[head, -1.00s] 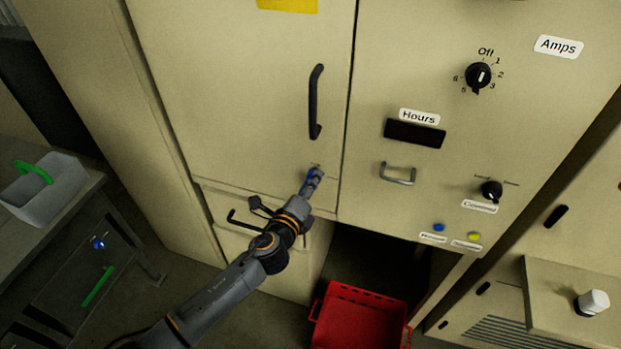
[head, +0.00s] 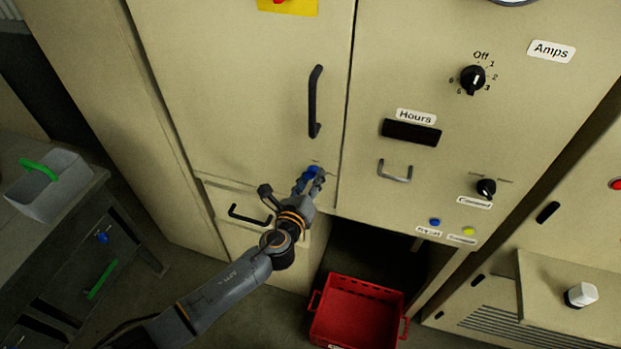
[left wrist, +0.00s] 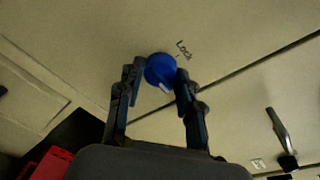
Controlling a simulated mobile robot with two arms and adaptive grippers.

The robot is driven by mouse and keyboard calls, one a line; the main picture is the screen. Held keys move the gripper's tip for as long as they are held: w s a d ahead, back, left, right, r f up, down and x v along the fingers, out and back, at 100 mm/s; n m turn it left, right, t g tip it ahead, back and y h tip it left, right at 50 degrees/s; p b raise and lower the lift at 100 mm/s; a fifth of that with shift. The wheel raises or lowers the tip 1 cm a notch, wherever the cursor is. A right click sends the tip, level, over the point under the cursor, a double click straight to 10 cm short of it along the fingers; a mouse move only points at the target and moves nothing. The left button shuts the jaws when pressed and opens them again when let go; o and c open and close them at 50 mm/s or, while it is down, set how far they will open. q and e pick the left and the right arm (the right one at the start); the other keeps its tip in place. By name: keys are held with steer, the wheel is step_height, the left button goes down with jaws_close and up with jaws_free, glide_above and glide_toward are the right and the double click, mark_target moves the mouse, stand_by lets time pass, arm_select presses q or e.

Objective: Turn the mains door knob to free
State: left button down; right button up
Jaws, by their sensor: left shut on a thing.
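The blue door knob (left wrist: 160,72) sits on the beige cabinet door, with the word "Lock" (left wrist: 184,48) printed beside it in the left wrist view. In the head view the knob (head: 312,171) shows just past my fingers, low on the door under the black vertical handle (head: 315,102). My left gripper (left wrist: 158,78) has one finger on each side of the knob and is shut on it. The white mark on the knob points toward the lower right in the left wrist view. My right gripper is not in view.
A red crate (head: 318,322) stands on the floor below the cabinet's dark opening. To the right are a selector dial (head: 472,79), a Command switch (head: 486,188) and small blue and yellow buttons. A grey bench (head: 60,238) with a bin stands at left.

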arm_select(q)
steer(key=c, duration=0.9)
jaws_free()
steer(key=shift+o, duration=0.2)
steer(key=v, duration=1.2)
steer(key=shift+f, duration=0.1)
